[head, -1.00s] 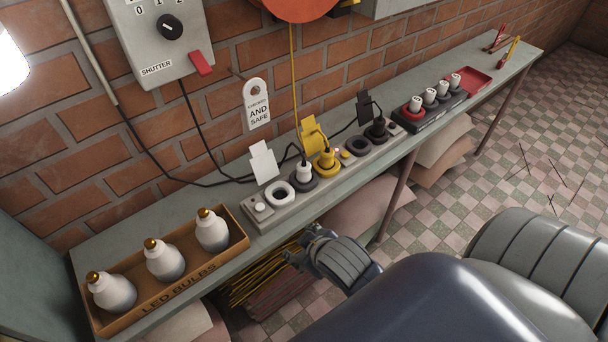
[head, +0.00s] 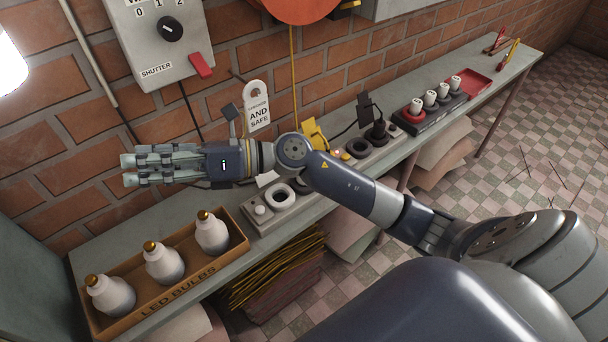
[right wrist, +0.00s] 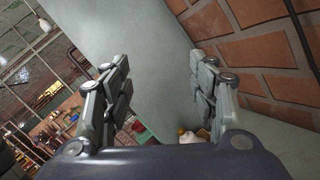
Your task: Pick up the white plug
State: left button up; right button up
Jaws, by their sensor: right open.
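The white plug is hidden behind my right arm in the head view. The power strip (head: 270,220) shows on both sides of the arm, with an empty white-ringed socket (head: 283,194) at its left end. A corner of a white tag (head: 267,178) shows just below the arm. A black plug (head: 379,129) stands upright in the strip right of the arm. My right gripper (head: 128,170) is open and empty above the left part of the bench, pointing left, away from the strip. Its spread fingers also show in the right wrist view (right wrist: 158,85). My left gripper is out of view.
A cardboard box (head: 240,243) of LED bulbs stands on the bench (head: 100,232) below my right gripper. A black tray (head: 430,116) with several white-topped pieces and a red tray (head: 478,84) are farther right. A shutter switch box (head: 160,40) hangs on the brick wall.

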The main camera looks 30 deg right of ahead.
jog(key=d+f+n+g+h, duration=0.6)
jog(key=d+f+n+h, duration=0.25)
jog(key=f, duration=0.35)
jog(key=d+h, duration=0.3)
jog(key=d, duration=0.4)
jog(key=d+g+h, duration=0.1)
jog(key=d+h, duration=0.2)
jog(key=d, duration=0.4)
jog(key=w+d+f+h, duration=0.1)
jog(key=d+h, duration=0.2)
jog(key=d, duration=0.5)
jog(key=shift+n+h, duration=0.25)
jog(key=shift+d+f, duration=0.25)
jog(key=shift+d, duration=0.05)
notch_tip(320, 180, down, 4)
jog(key=shift+f+p, duration=0.25)
jog(key=shift+p, duration=0.2)
jog(key=shift+f+p, duration=0.35)
jog(key=shift+f, duration=0.3)
jog(key=f, duration=0.2)
jog(key=f+p, duration=0.1)
jog(key=f, duration=0.1)
jog(key=shift+w+d, duration=0.1)
jog(key=shift+w, duration=0.25)
jog(key=c, duration=1.2)
